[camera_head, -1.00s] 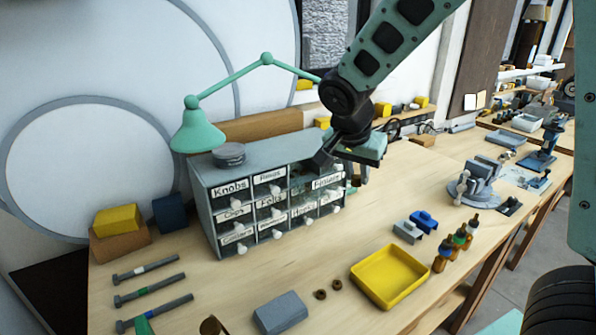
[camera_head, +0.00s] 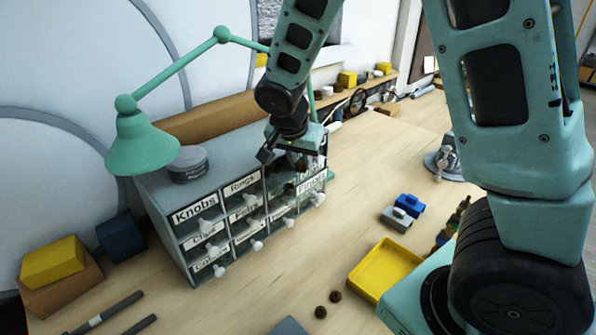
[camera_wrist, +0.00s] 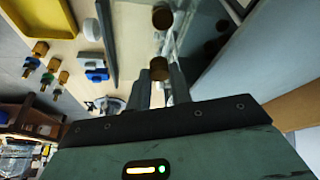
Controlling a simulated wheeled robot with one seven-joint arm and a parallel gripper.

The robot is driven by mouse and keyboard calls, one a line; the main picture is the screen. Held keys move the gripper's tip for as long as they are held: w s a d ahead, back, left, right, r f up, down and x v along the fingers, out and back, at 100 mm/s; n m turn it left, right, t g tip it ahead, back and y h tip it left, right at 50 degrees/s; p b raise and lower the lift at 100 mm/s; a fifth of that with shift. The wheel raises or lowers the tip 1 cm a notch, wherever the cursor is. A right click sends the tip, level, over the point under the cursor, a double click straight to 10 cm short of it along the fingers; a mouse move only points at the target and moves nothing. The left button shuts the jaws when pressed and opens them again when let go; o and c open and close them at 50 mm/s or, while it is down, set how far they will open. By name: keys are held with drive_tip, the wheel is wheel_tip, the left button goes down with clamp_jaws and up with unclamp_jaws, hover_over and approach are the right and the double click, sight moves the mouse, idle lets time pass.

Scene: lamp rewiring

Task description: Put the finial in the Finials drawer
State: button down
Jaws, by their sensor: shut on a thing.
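The drawer cabinet (camera_head: 165,205) stands on the bench with labelled, white-knobbed fronts. The Finials drawer (camera_head: 312,184) is at the right end of its top row and appears pulled out, partly hidden. My gripper (camera_head: 300,158) is over that end of the cabinet, pointing down. In the wrist view my gripper (camera_wrist: 161,78) is shut on a small brown cylindrical piece, the finial (camera_wrist: 158,68), between the fingertips. A similar brown piece (camera_wrist: 162,17) shows beyond it. I cannot tell whether the held finial is inside the drawer's rim.
A green lamp (camera_head: 140,145) leans over the cabinet's left, by a round grey tin (camera_head: 188,165). A yellow tray (camera_head: 385,268), blue and grey blocks (camera_head: 402,212) and two brown rings (camera_head: 328,304) lie to the right. Bench in front of the cabinet is mostly clear.

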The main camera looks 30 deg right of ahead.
sight(300, 172)
drive_tip(key=shift+f+p, duration=0.45)
drive_tip(key=shift+f, duration=1.75)
drive_tip(key=shift+f, duration=0.15)
drive_tip(key=c, duration=1.3)
unclamp_jaws()
drive_tip(key=shift+o, duration=0.2)
